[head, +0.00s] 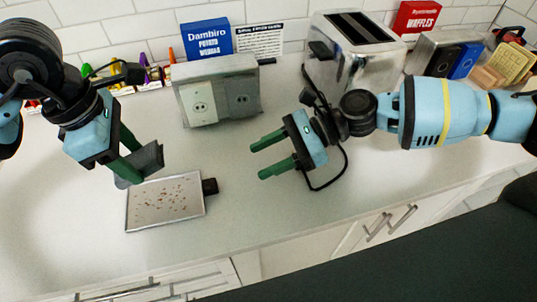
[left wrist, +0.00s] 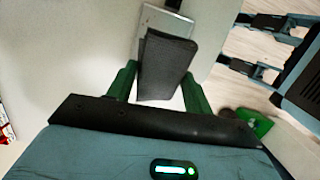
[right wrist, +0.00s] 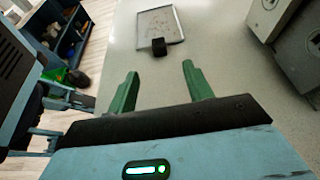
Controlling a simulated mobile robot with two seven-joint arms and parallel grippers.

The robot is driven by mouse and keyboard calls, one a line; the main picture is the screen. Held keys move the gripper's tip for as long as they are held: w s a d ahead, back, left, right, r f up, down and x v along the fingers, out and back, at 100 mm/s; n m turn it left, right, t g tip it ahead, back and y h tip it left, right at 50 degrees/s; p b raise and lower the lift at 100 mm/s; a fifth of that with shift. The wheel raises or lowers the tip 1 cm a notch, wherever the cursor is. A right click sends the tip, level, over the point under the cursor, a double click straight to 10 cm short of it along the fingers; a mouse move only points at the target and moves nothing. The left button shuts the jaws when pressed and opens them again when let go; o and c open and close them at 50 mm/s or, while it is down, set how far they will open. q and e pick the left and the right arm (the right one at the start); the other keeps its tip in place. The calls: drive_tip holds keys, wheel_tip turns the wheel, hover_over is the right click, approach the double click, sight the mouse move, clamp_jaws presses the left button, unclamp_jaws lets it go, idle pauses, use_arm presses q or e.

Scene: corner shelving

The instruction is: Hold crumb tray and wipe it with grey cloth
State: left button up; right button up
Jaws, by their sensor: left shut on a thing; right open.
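The crumb tray (head: 160,205) lies flat on the counter with brown crumbs scattered on it. Its black handle (head: 210,186) points right. My left gripper (head: 136,160) is shut on the folded dark grey cloth (head: 151,160), just above the tray's back left edge. In the left wrist view the cloth (left wrist: 164,66) sits between the fingers and hides part of the tray (left wrist: 166,18). I cannot tell whether cloth and tray touch. My right gripper (head: 261,160) is open and empty, right of the handle. In the right wrist view the tray (right wrist: 148,28) and handle (right wrist: 159,47) lie ahead of the open fingers.
A grey outlet box (head: 217,92) stands behind the tray, and a shiny toaster (head: 352,60) stands at the back right. A blue box (head: 206,38), a red box (head: 417,18) and other items line the wall. The counter (head: 290,215) is clear between tray and front edge.

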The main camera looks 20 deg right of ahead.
sight(216, 182)
drive_tip(key=shift+s, duration=0.1)
drive_tip(key=shift+a+f, duration=0.1)
drive_tip(key=shift+a+f, duration=0.1)
drive_tip(key=shift+a, duration=0.15)
drive_tip(key=x, duration=1.1)
drive_tip(key=shift+a, duration=0.15)
drive_tip(key=c, duration=1.1)
drive_tip(key=o, duration=0.9)
